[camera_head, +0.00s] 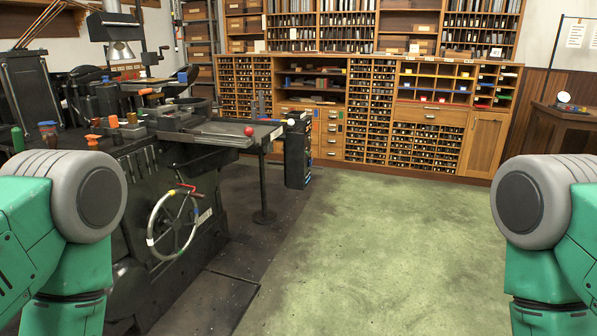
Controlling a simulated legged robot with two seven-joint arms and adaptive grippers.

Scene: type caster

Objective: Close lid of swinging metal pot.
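A type casting machine (155,165) stands at the left, dark metal with a handwheel (173,222) on its near side. A shiny metal part with a lamp-like cone (119,50) sits above the machine; I cannot tell whether it is the swinging pot or its lid. The lid is not clearly made out. My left arm comes in at the left edge and my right arm at the right edge. Only their green links and grey joints show. Neither gripper is in view.
Wooden cabinets (430,113) with many small compartments line the back wall. A dark box-like stand (297,150) is beside the machine's table end. A wooden table (565,128) stands at the right. The green floor (370,255) ahead is clear.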

